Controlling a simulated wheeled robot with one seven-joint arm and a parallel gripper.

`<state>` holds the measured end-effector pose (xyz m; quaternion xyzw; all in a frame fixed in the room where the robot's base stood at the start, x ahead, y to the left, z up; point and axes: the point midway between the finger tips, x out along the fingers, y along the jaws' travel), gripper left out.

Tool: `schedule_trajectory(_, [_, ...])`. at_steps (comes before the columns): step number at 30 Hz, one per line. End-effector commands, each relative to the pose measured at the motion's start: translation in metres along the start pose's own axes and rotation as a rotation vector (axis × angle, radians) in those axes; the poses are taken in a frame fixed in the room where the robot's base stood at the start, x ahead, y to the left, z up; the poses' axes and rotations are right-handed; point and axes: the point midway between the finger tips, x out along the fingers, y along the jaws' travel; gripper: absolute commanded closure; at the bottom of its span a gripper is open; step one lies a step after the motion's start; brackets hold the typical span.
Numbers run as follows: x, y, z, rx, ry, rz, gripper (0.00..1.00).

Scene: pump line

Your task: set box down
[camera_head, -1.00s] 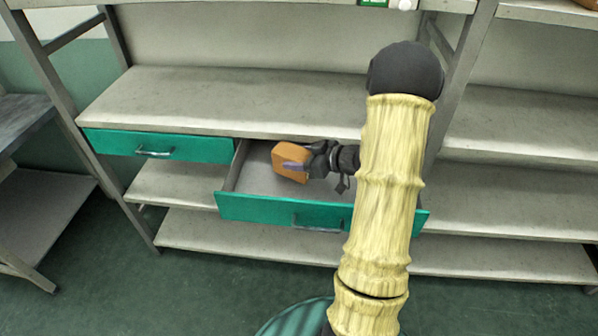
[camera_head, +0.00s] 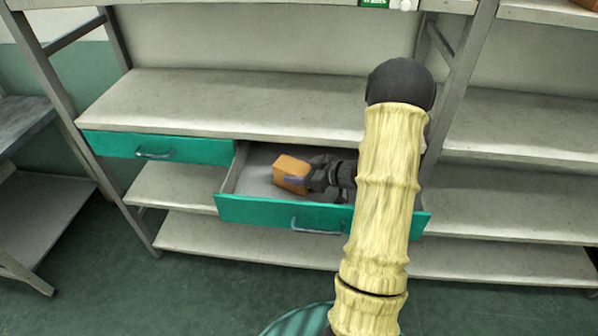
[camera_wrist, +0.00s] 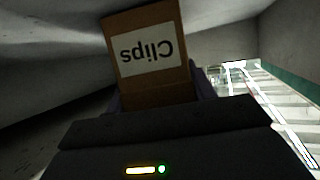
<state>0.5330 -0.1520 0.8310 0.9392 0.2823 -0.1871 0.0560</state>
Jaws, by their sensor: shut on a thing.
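An orange-brown box (camera_head: 291,172) is inside the open green-fronted drawer (camera_head: 270,210) in the head view. My gripper (camera_head: 300,181) reaches in from the right and is shut on the box. In the wrist view the box (camera_wrist: 148,55) fills the upper middle and bears a white label reading "Clips", upside down. My gripper (camera_wrist: 155,103) holds its near end there. The box is low in the drawer; I cannot tell whether its underside touches the drawer floor.
A shut green drawer (camera_head: 158,147) is to the left of the open one. A bare grey shelf top (camera_head: 230,98) runs above both. Bare lower shelves lie beneath. A separate grey bench (camera_head: 20,125) stands at the far left. Drawer floor left of the box is clear.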

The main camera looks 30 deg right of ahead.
Motion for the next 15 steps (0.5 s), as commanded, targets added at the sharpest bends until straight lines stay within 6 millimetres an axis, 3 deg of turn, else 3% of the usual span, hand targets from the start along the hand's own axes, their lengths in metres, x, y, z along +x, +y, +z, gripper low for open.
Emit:
schedule_trajectory(2, [0.0011, 0.0001, 0.0023, 0.0, 0.001, 0.0, 0.74])
schedule_trajectory(3, [0.0009, 0.0001, 0.0021, 0.0, 0.0, 0.0, 0.4])
schedule_trajectory(6, [0.0008, 0.0, 0.0019, 0.0, 0.0, 0.0, 0.24])
schedule_trajectory(15, [0.0001, 0.0, 0.0003, 0.0, 0.0, 0.0, 0.24])
